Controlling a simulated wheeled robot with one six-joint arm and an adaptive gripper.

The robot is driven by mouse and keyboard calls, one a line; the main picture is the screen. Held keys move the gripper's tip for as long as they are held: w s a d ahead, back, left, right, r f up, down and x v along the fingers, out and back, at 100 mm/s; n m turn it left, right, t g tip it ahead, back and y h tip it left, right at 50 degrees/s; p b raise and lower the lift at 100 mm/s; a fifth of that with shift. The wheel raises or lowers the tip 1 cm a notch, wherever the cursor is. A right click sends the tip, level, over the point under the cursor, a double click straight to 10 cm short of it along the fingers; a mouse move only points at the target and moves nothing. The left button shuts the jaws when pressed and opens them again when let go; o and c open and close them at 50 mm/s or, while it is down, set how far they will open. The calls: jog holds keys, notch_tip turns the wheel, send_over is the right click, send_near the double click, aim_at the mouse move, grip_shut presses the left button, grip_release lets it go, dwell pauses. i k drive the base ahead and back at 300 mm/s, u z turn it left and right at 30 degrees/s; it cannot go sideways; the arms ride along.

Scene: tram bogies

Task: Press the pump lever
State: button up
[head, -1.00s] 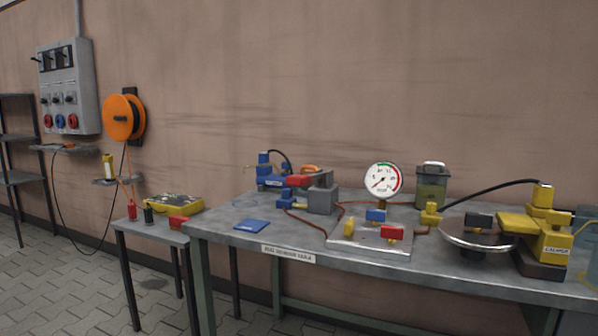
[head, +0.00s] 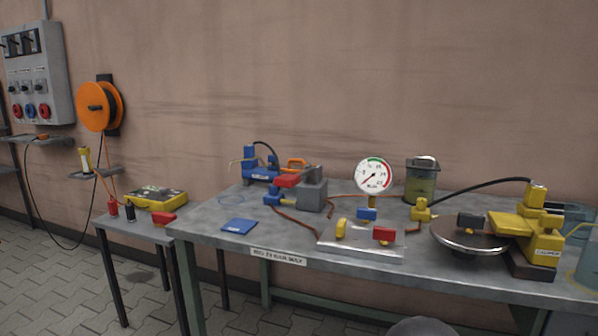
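A grey pump block (head: 313,195) stands on the workbench, left of the gauge. A red bar (head: 288,181), which looks like the pump lever, sticks out to its left at the top. A blue fitting (head: 272,197) sits below the bar, and a brown hose runs from there to a metal valve plate (head: 330,246). The plate has yellow, blue and red handles. A round white gauge (head: 374,175) stands behind it, its needle pointing to the lower left. My gripper is not in view.
The workbench (head: 205,233) also holds a blue caliper (head: 261,172), a fluid jar (head: 422,182), a brake disc (head: 468,236) and a yellow caliper (head: 543,244). A blue pad (head: 239,226) lies at front left. A small side table (head: 138,232) stands left. A grey rounded shape (head: 422,327) shows at the bottom edge.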

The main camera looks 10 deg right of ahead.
aim_at(285, 181)
jog(key=k, duration=0.5)
jog(key=u, duration=1.45)
jog(key=i, duration=0.9)
jog(key=z, duration=1.85)
